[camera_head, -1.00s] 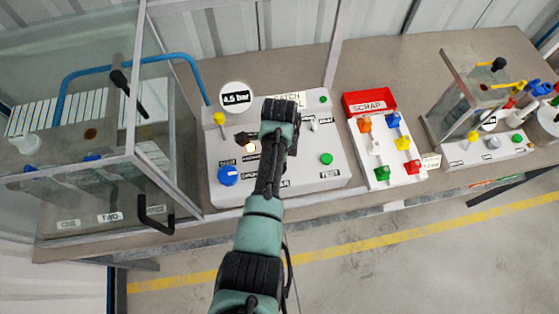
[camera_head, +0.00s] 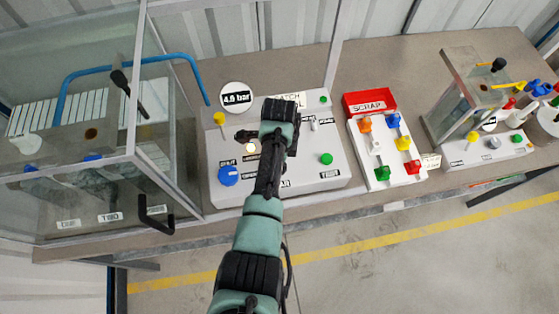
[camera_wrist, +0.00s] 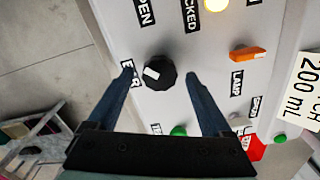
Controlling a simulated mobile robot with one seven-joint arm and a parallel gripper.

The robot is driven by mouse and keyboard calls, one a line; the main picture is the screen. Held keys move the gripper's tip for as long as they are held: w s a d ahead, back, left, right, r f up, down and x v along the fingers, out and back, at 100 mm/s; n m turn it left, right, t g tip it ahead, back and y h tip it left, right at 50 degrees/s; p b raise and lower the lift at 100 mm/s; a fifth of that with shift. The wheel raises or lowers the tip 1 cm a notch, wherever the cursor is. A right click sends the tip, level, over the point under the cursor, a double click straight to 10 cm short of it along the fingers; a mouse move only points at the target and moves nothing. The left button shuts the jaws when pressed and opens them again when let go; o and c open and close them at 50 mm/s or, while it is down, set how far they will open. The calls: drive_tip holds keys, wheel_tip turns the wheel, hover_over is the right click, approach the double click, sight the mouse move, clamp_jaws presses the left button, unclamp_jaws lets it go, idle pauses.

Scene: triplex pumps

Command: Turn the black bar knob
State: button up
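The black knob (camera_wrist: 160,73) shows in the wrist view, dark and rounded with a white mark on its top, on the white control panel (camera_wrist: 185,103). My gripper (camera_wrist: 160,77) is open, with one finger at the left of the knob and the other at its right. Gaps show between the knob and both fingertips, so I see no grip on it.
An orange knob (camera_wrist: 247,52), a lit lamp (camera_wrist: 215,4) and a green button (camera_wrist: 179,130) are near the knob. A red scrap tray (camera_head: 369,102) stands to the right; a glass enclosure (camera_head: 85,130) is left.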

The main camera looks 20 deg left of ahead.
wheel_tip(320, 180, up, 13)
drive_tip(key=b, duration=0.2)
idle(0.5)
idle(0.4)
